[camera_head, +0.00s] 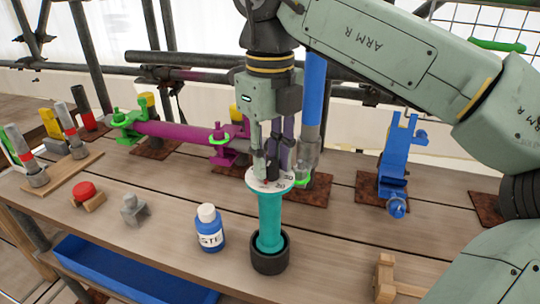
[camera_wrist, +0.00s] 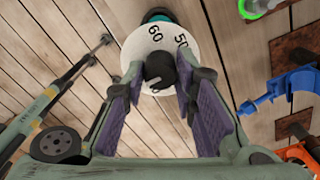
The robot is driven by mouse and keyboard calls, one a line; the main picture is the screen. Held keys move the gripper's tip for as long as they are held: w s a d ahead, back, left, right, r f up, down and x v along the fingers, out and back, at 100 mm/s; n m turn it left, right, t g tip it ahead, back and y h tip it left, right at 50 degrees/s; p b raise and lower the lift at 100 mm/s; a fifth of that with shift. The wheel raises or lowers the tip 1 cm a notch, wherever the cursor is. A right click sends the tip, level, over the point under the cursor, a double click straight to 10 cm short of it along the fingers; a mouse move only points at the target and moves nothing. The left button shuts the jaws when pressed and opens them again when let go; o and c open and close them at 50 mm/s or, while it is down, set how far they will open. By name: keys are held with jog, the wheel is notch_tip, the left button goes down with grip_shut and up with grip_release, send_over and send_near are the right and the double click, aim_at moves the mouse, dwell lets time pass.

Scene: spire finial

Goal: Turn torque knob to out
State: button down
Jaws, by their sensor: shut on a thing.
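A teal post (camera_head: 270,222) stands upright in a black round base (camera_head: 269,258) on the wooden bench. A white dial plate (camera_head: 258,186) with printed numbers tops it; the wrist view shows 60 and 50 on the dial (camera_wrist: 177,34). A dark torque knob (camera_wrist: 160,66) sits at the dial's middle. My gripper (camera_head: 270,172) points down over the dial. In the wrist view its fingers (camera_wrist: 160,80) are shut on the knob, one on each side. I cannot read where the knob points.
A blue-and-white bottle (camera_head: 209,230) stands just left of the post. A blue clamp-like fixture (camera_head: 395,165) stands right, and a wooden piece (camera_head: 385,279) lies at front right. A blue tray (camera_head: 110,270) is below left.

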jog(key=c, duration=1.3)
grip_release()
